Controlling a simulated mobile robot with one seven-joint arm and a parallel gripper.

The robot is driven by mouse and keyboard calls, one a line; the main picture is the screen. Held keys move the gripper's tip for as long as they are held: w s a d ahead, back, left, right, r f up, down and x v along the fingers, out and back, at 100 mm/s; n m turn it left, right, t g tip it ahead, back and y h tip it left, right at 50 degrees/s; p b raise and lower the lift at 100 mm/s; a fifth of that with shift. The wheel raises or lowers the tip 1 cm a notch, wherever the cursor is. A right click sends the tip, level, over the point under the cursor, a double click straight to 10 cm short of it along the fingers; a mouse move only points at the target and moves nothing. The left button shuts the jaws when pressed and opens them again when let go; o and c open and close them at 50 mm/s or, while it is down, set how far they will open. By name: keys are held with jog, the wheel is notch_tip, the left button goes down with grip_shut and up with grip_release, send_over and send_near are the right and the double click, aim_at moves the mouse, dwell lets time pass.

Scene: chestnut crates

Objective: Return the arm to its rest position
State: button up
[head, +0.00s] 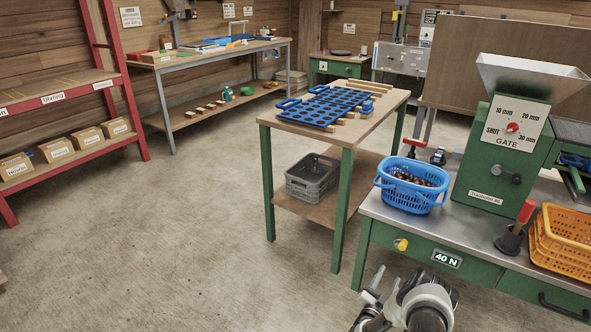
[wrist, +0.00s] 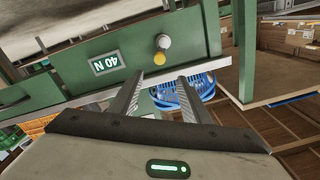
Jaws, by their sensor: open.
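My arm shows at the bottom of the head view, in front of the green workbench (head: 385,238), partly cut off by the frame edge. In the wrist view my gripper (wrist: 160,82) is open. Its two ridged fingers are apart, with nothing held between them. They point toward the bench's green front, which carries the 40 N display (wrist: 108,62) and a yellow knob (wrist: 161,50). The wrist picture is turned, so the display's text is upside down. The blue basket (wrist: 203,86) appears beyond the fingers.
The blue basket of chestnuts (head: 408,196), the green gate machine (head: 500,150) and orange crates (head: 562,238) stand on the bench. Left of it is a table (head: 345,139) with a blue holed tray (head: 331,107) and a grey crate (head: 312,178) below.

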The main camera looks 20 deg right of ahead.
jog(key=w+a+r+n+t+y, duration=0.1)
jog(key=w+a+r+n+y, duration=0.25)
jog(key=w+r, duration=0.6)
jog(key=w+a+r+n+t+y, duration=0.1)
jog(key=w+a+r+n+y, duration=0.25)
jog(key=w+r, duration=0.55)
jog(key=s+a+r+n+g+y, duration=0.1)
jog(key=a+r+n+y, duration=0.1)
jog(key=a+r, duration=0.5)
jog(key=a+r+n+g+y, duration=0.15)
jog(key=a+r, duration=0.25)
jog(key=r, duration=0.7)
jog(key=s+a+r+n+g+y, duration=0.1)
jog(key=s+a+r, duration=0.55)
jog(key=s, duration=0.25)
jog(key=s+a+r+n+g+y, duration=0.1)
jog(key=s+a+r+g, duration=0.1)
jog(key=s+a+r, duration=0.5)
jog(key=s+a+r+n+g, duration=0.1)
jog(key=s+a+g, duration=0.1)
jog(key=s, duration=1.2)
jog(key=s+a+r+n+g, duration=0.1)
jog(key=s+a, duration=0.1)
jog(key=s, duration=1.3)
notch_tip(320, 180, up, 28)
jog(key=p, duration=2.8)
jog(key=shift+w+f+y, duration=0.2)
jog(key=shift+f+y, duration=0.05)
jog(key=shift+y, duration=0.1)
jog(key=shift+a, duration=0.1)
